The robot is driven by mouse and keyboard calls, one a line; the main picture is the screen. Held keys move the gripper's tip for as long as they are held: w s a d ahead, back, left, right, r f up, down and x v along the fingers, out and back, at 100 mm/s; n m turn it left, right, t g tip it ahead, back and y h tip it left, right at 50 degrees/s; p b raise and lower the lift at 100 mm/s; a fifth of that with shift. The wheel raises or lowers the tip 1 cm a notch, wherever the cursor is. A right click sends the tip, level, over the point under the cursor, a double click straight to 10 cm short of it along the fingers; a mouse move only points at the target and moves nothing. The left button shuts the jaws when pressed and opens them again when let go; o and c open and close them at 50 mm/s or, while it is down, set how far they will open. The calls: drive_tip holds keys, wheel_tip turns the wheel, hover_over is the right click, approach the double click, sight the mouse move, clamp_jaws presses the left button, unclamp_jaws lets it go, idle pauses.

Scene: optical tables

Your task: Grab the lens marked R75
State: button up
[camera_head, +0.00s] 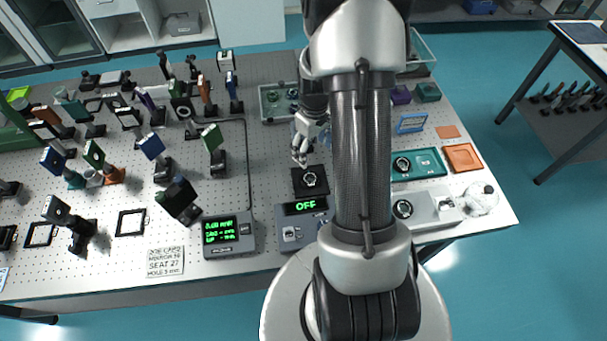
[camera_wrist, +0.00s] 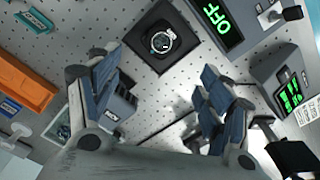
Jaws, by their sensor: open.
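No R75 mark is legible, so I cannot tell which lens carries it. One round lens-like piece with a dark rim (camera_head: 310,180) lies on a black square pad (camera_head: 299,190). In the wrist view this piece (camera_wrist: 162,42) sits on the pad (camera_wrist: 140,40), ahead of my fingertips. Similar round pieces lie on a teal tray (camera_head: 402,164) and on a grey device (camera_head: 403,208) to the right. My gripper (camera_head: 308,150) is open and empty above the table, just behind the pad. It also shows in the wrist view (camera_wrist: 160,64), fingers spread wide. My arm hides part of the table.
A display reading OFF (camera_head: 305,206) stands right in front of the pad. A second green display (camera_head: 228,233) is to its left. Several upright mounted optics crowd the table's left half. A grey tray (camera_head: 272,108) lies behind. An orange tray (camera_head: 463,158) is at right.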

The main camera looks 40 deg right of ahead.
drive_tip(key=b, duration=0.1)
hover_over(311, 179)
wheel_tip(311, 179, down, 9)
drive_tip(key=shift+d, duration=0.15)
drive_tip(key=shift+f+b, duration=0.75)
drive_tip(key=shift+f, duration=1.95)
drive_tip(key=c, duration=1.1)
drive_tip(key=shift+c, duration=0.2)
drive_tip(key=shift+r, duration=0.15)
